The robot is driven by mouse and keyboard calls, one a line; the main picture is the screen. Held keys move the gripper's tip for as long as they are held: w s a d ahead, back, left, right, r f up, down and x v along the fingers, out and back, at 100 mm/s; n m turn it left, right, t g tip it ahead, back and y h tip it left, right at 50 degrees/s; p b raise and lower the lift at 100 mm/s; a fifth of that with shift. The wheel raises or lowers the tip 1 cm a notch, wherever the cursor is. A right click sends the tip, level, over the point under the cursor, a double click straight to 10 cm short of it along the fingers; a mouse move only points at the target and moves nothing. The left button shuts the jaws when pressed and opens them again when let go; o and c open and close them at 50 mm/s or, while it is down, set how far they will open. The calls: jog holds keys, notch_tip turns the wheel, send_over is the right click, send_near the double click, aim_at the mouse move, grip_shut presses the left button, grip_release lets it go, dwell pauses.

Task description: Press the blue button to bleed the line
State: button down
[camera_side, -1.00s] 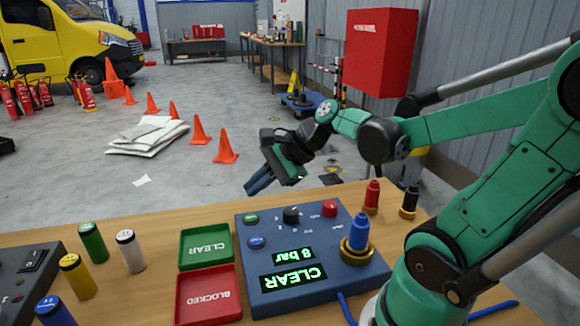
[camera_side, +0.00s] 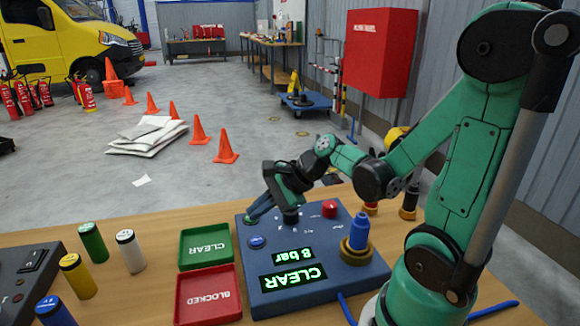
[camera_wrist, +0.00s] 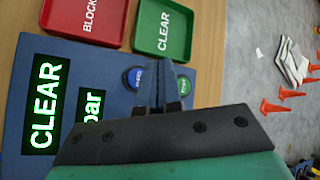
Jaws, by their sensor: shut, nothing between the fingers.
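The blue button (camera_side: 256,242) is a low round cap on the left of the dark blue control box (camera_side: 340,277). It also shows in the wrist view (camera_wrist: 130,78), just left of the fingers and partly hidden by them. My gripper (camera_side: 250,217) is shut and empty, pointing down at the box's far left corner, over the green button, which is mostly hidden in the side view. In the wrist view the green button (camera_wrist: 185,86) is right of the fingers. I cannot tell whether the fingertips touch the box. The display (camera_side: 293,277) reads CLEAR, with 8 bar (camera_side: 293,259) above it.
A black knob (camera_side: 291,216), a red button (camera_side: 329,208) and a blue plug in a brass collar (camera_side: 357,248) are also on the box. A green tray (camera_side: 205,262) and a red tray (camera_side: 208,309) stand to its left, with several coloured cylinders beyond.

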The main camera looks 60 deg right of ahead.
aim_at(261, 239)
jog(key=shift+f, duration=1.7)
dwell(1.1)
jog(key=shift+r, duration=2.5)
jog(key=shift+a, duration=0.1)
jog(key=shift+s+a+n, duration=0.1)
jog(key=shift+a+n, duration=0.15)
jog(key=shift+n, duration=0.45)
jog(key=s+a+r+n+h, duration=0.1)
jog(key=a+n+h, duration=0.1)
jog(key=n, duration=0.8)
jog(key=s+a+r+n+g+h, duration=0.1)
jog(key=a+n+h, duration=0.1)
jog(key=n, duration=0.8)
jog(key=shift+s+a+r, duration=0.3)
jog(key=shift+a+r, duration=0.05)
jog(key=shift+r, duration=0.05)
